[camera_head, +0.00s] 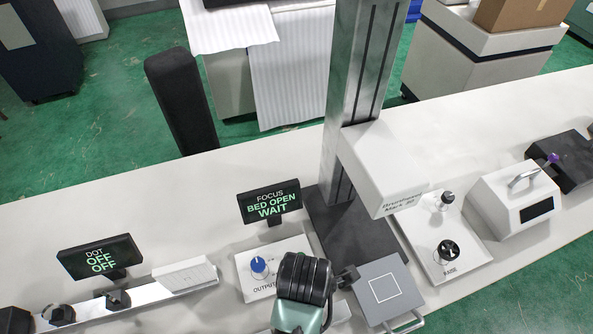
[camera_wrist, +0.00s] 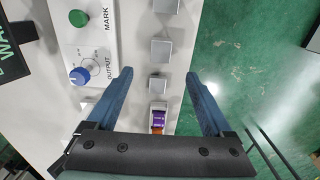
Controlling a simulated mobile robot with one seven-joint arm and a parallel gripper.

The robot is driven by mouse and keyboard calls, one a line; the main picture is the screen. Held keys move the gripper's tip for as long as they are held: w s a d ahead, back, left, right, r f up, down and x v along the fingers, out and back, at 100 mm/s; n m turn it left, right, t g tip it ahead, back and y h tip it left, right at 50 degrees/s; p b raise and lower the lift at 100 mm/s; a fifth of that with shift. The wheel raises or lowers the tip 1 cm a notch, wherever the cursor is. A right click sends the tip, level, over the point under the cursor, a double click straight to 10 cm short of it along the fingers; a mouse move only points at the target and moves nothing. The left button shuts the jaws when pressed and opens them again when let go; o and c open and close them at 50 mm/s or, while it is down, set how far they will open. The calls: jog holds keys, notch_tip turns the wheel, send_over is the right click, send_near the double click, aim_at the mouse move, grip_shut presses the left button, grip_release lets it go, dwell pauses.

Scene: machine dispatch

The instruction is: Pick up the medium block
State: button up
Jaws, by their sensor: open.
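In the wrist view three plain grey blocks stand in a row on the white surface, growing smaller toward my gripper. The medium block (camera_wrist: 161,51) is the middle one. The largest block (camera_wrist: 167,6) is cut off by the top edge, and the smallest block (camera_wrist: 158,84) is nearest. My gripper (camera_wrist: 158,73) is open, with its two blue fingers apart and nothing held. The smallest block shows between the fingers; the medium block shows just beyond the fingertips. In the head view my arm covers this area, and I cannot make out the blocks.
A small holder with a purple and orange item (camera_wrist: 158,119) lies nearer than the blocks. Left of the row is a panel with a blue knob (camera_wrist: 79,75) and green button (camera_wrist: 77,18). The marking machine's column (camera_head: 355,90) rises behind. The table edge is right of the blocks.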

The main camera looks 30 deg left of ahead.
notch_tip(320, 180, down, 13)
jog(key=shift+d+r+p, duration=0.1)
jog(key=shift+p, duration=0.25)
dwell(0.3)
jog(key=shift+c, duration=0.2)
grip_shut()
